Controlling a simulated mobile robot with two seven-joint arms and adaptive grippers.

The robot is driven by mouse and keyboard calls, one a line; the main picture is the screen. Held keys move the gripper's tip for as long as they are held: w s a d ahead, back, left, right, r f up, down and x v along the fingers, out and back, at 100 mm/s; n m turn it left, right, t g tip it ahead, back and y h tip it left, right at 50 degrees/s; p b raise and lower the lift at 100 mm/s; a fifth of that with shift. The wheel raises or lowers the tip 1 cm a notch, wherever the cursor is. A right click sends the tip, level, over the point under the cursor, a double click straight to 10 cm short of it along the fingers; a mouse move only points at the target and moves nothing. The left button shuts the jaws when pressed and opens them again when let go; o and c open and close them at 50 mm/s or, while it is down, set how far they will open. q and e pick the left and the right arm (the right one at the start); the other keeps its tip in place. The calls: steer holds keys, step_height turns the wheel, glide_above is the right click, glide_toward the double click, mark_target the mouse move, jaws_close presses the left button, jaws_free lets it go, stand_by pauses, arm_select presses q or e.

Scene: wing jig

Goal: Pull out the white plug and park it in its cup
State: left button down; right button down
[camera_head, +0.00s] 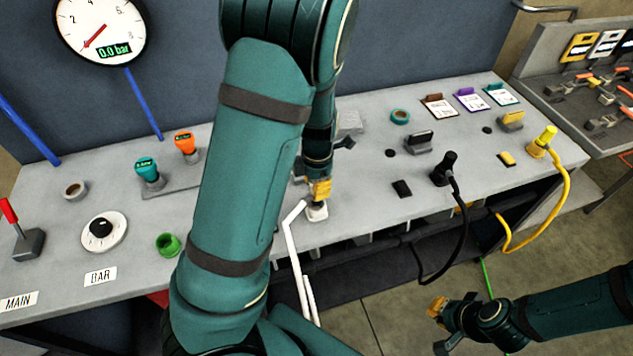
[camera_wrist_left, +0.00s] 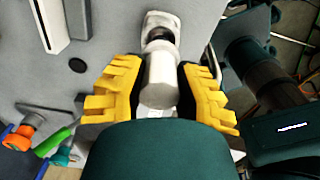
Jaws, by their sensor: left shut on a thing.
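My left gripper (camera_head: 319,192) reaches down to the bench at its front middle. It is shut on the white plug (camera_wrist_left: 158,80), which sits between the yellow finger pads (camera_wrist_left: 160,95) in the left wrist view. The plug's end is at a white plate (camera_wrist_left: 160,20) on the bench; I cannot tell whether it is seated or slightly lifted. The white plate also shows in the head view (camera_head: 316,212). A white cable (camera_head: 292,245) hangs over the bench's front edge. I cannot tell which item is the white plug's cup. My right gripper (camera_head: 440,327) is open and empty, low in front of the bench.
A black plug (camera_head: 446,166) and a yellow plug (camera_head: 545,138) with cables stand to the right. Green and orange knobs (camera_head: 184,143), a dial (camera_head: 103,231) and a lever (camera_head: 24,238) are at left.

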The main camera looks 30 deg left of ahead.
arm_select(q)
steer(key=shift+f, duration=0.2)
steer(key=shift+f, duration=0.35)
steer(key=shift+f+b, duration=0.8)
steer(key=shift+f, duration=0.4)
stand_by(0.7)
steer(key=c, duration=0.7)
jaws_free()
steer(key=shift+c, duration=0.2)
steer(key=shift+r, duration=0.1)
step_height(320, 180, up, 12)
steer(key=shift+w+d+f, duration=0.1)
